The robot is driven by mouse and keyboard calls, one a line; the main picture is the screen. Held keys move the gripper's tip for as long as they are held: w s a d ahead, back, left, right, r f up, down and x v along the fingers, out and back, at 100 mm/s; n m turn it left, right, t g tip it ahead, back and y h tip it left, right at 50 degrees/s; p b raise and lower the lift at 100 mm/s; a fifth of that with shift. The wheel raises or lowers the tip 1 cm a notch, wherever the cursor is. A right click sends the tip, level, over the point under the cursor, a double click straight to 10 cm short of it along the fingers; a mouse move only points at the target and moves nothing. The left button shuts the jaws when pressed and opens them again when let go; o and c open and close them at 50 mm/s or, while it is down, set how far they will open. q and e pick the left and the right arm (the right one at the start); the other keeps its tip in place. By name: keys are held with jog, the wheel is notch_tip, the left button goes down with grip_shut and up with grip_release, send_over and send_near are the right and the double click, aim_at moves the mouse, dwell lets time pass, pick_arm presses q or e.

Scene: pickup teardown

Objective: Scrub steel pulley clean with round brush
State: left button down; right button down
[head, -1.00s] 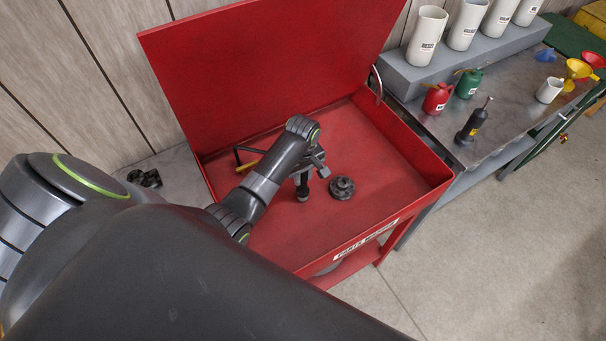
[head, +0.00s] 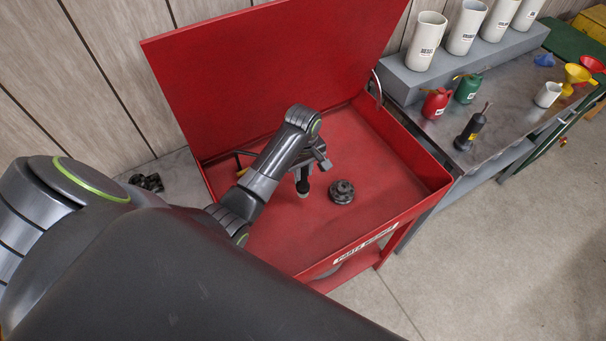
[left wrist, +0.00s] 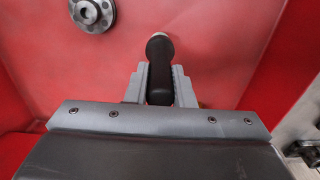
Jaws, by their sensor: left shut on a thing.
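The steel pulley (head: 342,191) is a dark, round, stepped part lying on the floor of the red parts washer (head: 400,160). It also shows at the top left of the left wrist view (left wrist: 93,12), grey with a centre hole. My left gripper (head: 308,172) is over the washer basin, just left of the pulley. It is shut on the round brush (left wrist: 158,70), whose dark handle sits between the fingers. The brush's lower end (head: 303,190) points down, beside the pulley and apart from it. Whether it touches the basin floor, I cannot tell. My right gripper is not in view.
The washer's red lid (head: 270,70) stands open behind. A black spout with a yellow part (head: 245,160) is partly hidden behind my left arm. A grey bench (head: 440,125) at right holds a red oil can (head: 436,103), a green one and a dark bottle.

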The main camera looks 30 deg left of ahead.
pick_arm(q)
jog(key=shift+r, duration=2.55)
